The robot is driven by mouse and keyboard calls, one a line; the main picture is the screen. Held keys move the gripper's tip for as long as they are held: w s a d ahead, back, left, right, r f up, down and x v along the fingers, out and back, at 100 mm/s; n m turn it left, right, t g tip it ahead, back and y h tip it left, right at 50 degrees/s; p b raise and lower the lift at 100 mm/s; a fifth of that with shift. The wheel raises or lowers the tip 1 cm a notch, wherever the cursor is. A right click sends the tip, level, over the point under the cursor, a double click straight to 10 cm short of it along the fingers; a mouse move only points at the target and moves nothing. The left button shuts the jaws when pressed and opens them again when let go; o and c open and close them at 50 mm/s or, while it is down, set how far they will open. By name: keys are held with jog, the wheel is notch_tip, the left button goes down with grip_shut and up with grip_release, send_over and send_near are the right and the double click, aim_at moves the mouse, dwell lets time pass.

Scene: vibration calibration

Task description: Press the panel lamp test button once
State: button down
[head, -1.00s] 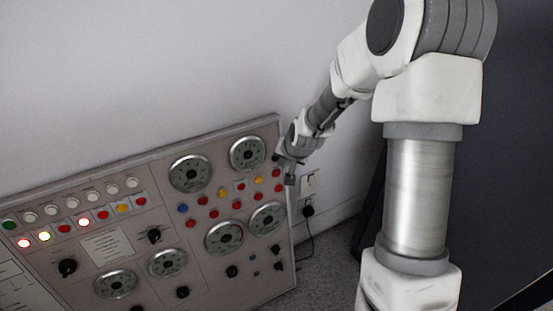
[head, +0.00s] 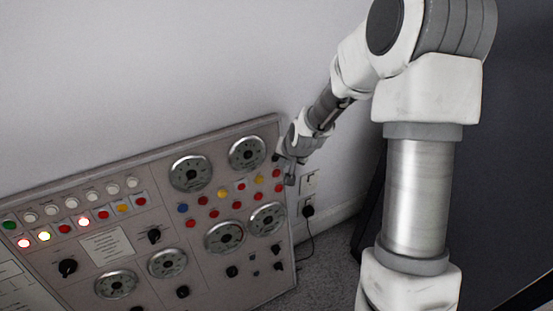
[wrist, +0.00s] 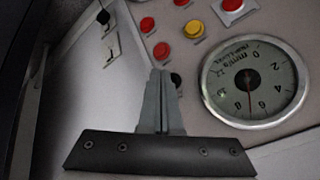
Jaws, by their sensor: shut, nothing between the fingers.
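The grey control panel (head: 205,262) leans against the wall in the head view, with rows of coloured buttons and lamps and several round gauges. I cannot read which control is the lamp test button. A dark round button (wrist: 176,80) sits beside a gauge in the wrist view, partly behind my fingertips. My gripper (wrist: 160,72) is shut and empty, its fingers pointing toward the panel near that button. Whether they touch it I cannot tell. In the head view my gripper (head: 289,180) is at the panel's right edge.
A large gauge (wrist: 255,80) lies right of my fingers in the wrist view. Red buttons (wrist: 161,50) and a yellow button (wrist: 193,28) are beyond them. A wall socket (head: 309,183) with a plugged cable is right of the panel.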

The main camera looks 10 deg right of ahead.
jog(key=shift+w+a+f, duration=0.1)
jog(key=shift+w, duration=0.3)
jog(key=shift+w+a, duration=0.15)
jog(key=shift+w, duration=0.2)
dwell(0.6)
dwell(0.3)
jog(key=shift+s+d, duration=0.25)
jog(key=shift+s, duration=0.5)
jog(key=shift+s+d+r+p, duration=0.15)
jog(key=shift+s+d+r, duration=0.1)
jog(key=shift+s, duration=0.55)
jog(key=shift+s+d+r+p, duration=0.15)
jog(key=shift+s+d+p, duration=0.1)
jog(key=shift+s, duration=0.5)
jog(key=shift+s+d+r+p, duration=0.1)
jog(key=shift+s+d+r, duration=0.15)
jog(key=shift+s, duration=0.55)
